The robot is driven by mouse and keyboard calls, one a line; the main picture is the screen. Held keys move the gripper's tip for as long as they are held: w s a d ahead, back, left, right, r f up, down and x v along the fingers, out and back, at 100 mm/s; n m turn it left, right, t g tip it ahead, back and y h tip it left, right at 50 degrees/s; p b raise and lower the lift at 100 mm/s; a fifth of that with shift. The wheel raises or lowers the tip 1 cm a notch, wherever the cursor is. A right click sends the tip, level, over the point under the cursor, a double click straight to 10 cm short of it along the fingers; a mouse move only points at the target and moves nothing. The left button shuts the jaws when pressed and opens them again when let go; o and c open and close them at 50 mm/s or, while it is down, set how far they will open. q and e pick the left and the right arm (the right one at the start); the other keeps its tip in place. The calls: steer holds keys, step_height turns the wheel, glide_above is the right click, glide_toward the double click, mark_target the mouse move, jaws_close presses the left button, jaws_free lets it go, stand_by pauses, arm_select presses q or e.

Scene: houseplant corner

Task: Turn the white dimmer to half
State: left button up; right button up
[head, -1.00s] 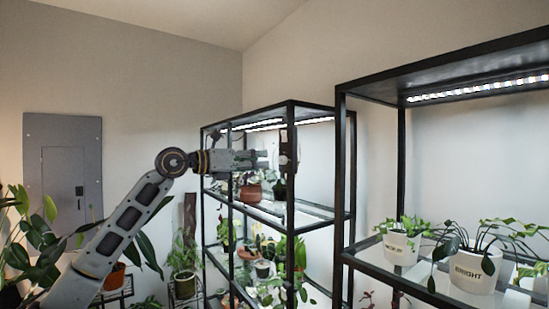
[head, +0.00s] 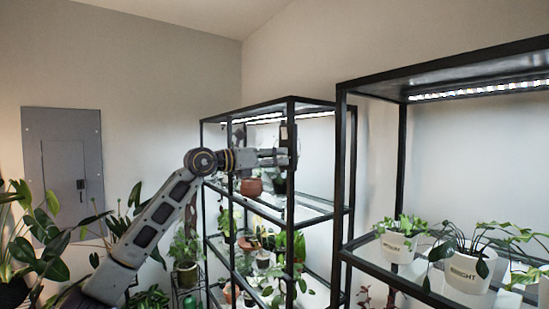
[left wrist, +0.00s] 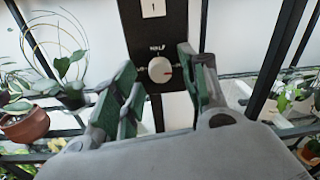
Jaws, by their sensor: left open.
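In the head view my left gripper (head: 281,158) is at the front post of the middle shelf unit, and the knob is not discernible there. My right gripper is not in view.
A black-framed plant shelf (head: 291,215) surrounds the reach, with a terracotta pot (head: 251,187) close behind my left wrist. A second shelf with white pots (head: 470,272) stands right. A grey wall panel (head: 65,170) is at left.

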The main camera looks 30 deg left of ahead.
arm_select(q)
jaws_close()
steer(key=shift+n, duration=0.6)
steer(key=shift+d+n+t, duration=0.1)
steer(key=shift+n+t, duration=0.3)
steer(key=shift+n, duration=8.1)
